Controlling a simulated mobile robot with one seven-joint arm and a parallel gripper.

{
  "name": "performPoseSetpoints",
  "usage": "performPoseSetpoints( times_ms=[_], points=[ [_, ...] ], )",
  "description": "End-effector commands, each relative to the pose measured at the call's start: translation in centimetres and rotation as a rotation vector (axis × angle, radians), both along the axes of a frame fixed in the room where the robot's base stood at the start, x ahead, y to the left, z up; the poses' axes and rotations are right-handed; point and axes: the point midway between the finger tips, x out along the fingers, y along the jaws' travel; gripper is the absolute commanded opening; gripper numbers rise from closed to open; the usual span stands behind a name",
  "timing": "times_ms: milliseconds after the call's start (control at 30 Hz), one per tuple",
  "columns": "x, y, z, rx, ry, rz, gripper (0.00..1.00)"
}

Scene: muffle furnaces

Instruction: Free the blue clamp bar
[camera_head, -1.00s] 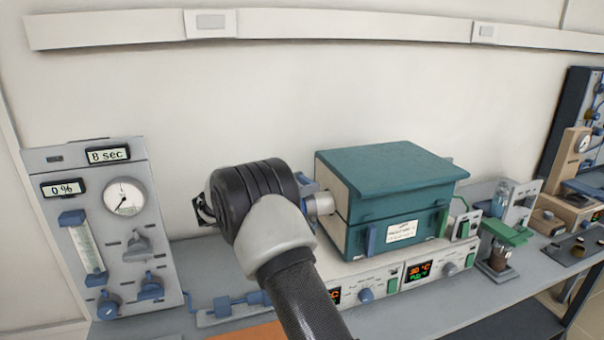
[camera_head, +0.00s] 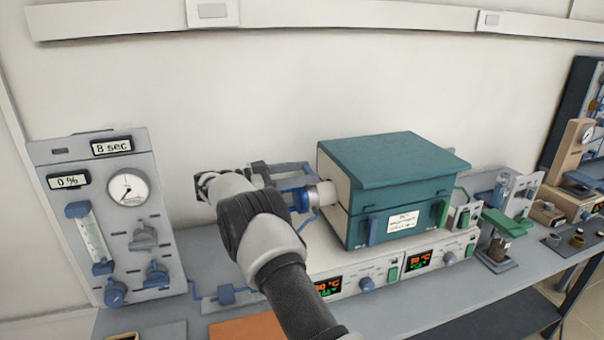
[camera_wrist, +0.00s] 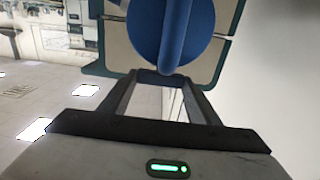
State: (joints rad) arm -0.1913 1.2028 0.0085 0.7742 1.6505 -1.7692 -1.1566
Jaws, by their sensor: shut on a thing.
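The blue clamp bar (camera_wrist: 176,42) shows in the wrist view as a raised rod across a round blue flange (camera_wrist: 148,30). Its lower end sits between my fingertips (camera_wrist: 168,76), which are shut on it. In the head view my gripper (camera_head: 285,172) reaches from the left to the blue flange (camera_head: 299,200) on the pale tube (camera_head: 322,194) at the furnace's left side. The bar is hard to tell from the flange there, and my wrist hides part of this area. The teal furnace (camera_head: 390,160) is closed.
A grey gas panel (camera_head: 93,155) with gauge and valves stands at the left. Blue fittings (camera_head: 226,294) and an orange mat (camera_head: 247,328) lie on the grey bench below my arm. Controllers (camera_head: 432,257) sit under the furnace.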

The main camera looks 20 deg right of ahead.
Motion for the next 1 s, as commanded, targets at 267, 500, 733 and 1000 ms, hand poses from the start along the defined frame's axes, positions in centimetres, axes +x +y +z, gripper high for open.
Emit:
performPoseSetpoints(
  times_ms=[267, 500, 733, 1000],
  points=[
    [0.0, -0.2, 0.3, -0.004, -0.003, -0.003, 0.75],
    [0.0, -0.1, 0.1, -0.003, -0.002, -0.001, 0.75],
    [0.1, 2.0, 0.0, -0.002, -0.001, 0.002, 0.75],
    [0.2, 6.3, 0.0, -0.003, -0.003, 0.001, 0.75]
  ],
)
